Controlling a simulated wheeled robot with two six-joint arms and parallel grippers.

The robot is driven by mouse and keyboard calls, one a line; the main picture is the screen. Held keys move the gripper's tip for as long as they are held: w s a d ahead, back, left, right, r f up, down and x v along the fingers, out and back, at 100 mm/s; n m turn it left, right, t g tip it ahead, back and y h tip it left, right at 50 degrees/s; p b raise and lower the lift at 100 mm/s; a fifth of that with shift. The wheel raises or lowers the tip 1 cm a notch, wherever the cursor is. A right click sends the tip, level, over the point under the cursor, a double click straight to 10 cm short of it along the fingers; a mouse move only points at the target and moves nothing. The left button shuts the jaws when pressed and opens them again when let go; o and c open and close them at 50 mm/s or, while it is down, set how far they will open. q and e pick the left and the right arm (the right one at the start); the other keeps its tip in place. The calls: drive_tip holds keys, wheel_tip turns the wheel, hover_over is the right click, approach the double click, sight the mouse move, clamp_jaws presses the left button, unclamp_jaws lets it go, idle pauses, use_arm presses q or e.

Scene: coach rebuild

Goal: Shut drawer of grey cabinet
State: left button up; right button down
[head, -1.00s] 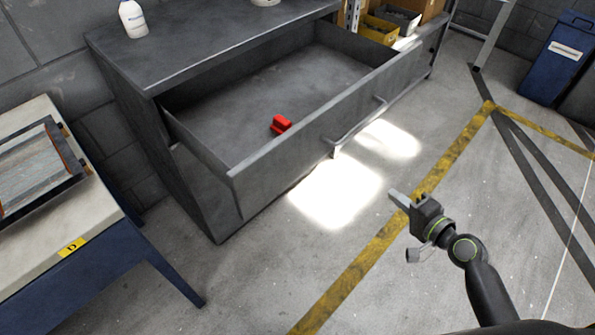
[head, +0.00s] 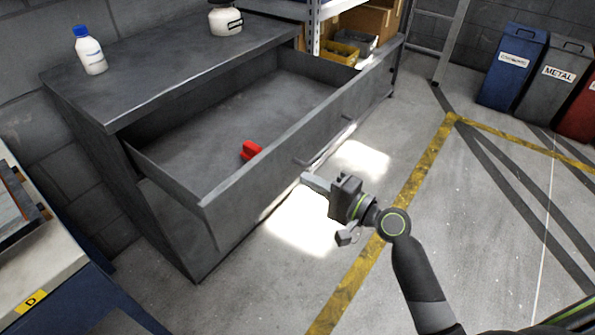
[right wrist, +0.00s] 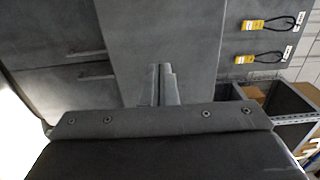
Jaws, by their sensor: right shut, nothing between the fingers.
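The grey cabinet (head: 85,165) stands against the wall in the head view. Its wide top drawer (head: 235,210) is pulled out, with a bar handle (head: 325,142) on the front. A small red object (head: 251,150) lies inside the drawer. My right gripper (head: 306,180) is shut and empty, in front of the drawer face and just below the handle in the picture. In the right wrist view its fingers (right wrist: 165,85) point at a grey cabinet surface; I cannot tell whether they touch it. My left gripper is not in view.
A white bottle (head: 90,52) and a white container (head: 225,18) stand on the cabinet top. A table (head: 50,265) marked D is at the left. Shelving with yellow bins (head: 340,50) is behind. Bins (head: 512,65) stand at the back right. The floor at right is clear.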

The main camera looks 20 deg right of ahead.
sight(286, 168)
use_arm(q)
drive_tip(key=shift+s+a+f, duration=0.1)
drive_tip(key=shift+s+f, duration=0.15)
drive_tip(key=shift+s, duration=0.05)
use_arm(e)
drive_tip(key=shift+x, duration=2.1)
